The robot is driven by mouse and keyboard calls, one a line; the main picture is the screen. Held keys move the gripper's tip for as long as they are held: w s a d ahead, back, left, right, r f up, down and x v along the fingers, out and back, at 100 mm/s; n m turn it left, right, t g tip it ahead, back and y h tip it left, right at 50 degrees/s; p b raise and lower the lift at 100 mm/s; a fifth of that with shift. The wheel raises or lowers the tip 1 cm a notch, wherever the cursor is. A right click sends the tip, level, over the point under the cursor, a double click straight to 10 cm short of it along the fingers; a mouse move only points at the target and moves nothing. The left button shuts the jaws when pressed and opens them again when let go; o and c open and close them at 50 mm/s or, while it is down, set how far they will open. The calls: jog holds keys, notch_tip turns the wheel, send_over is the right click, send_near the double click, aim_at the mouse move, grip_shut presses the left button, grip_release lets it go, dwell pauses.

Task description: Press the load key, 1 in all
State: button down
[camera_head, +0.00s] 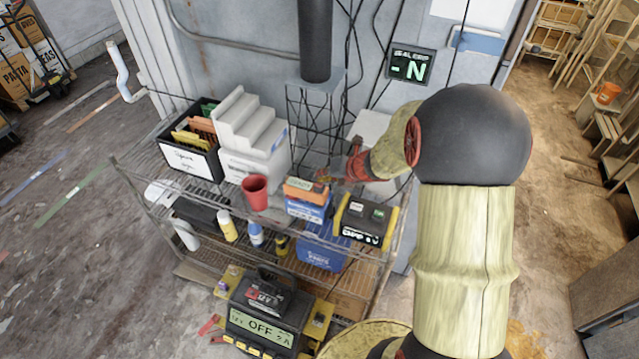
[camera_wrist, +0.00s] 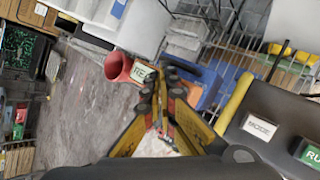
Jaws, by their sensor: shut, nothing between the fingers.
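A black instrument with yellow side bands (camera_head: 365,220) sits on the top wire shelf; its display text is hard to read. In the wrist view its panel (camera_wrist: 285,105) fills the right side, with a white MODE key (camera_wrist: 261,126) and a green key (camera_wrist: 307,153) starting "RU", cut by the frame edge. I cannot make out a key marked load. My gripper (camera_wrist: 163,92) is shut and empty, left of this panel. In the head view my gripper (camera_head: 326,176) is above and left of the instrument, near the orange-topped box, partly blurred into the clutter.
A red cup (camera_head: 255,192), blue boxes (camera_head: 307,207) and a white stepped block (camera_head: 248,130) crowd the wire shelf (camera_head: 150,205). A black unit with an OFF display (camera_head: 262,325) stands below in front.

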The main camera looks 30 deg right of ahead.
jog(key=shift+f, duration=0.25)
jog(key=shift+r, duration=0.1)
dwell(0.4)
jog(key=shift+r+p, duration=0.7)
jog(key=shift+r, duration=0.1)
jog(key=shift+r, duration=0.1)
notch_tip(320, 180, up, 5)
jog(key=p, duration=0.4)
jog(key=shift+p, duration=0.4)
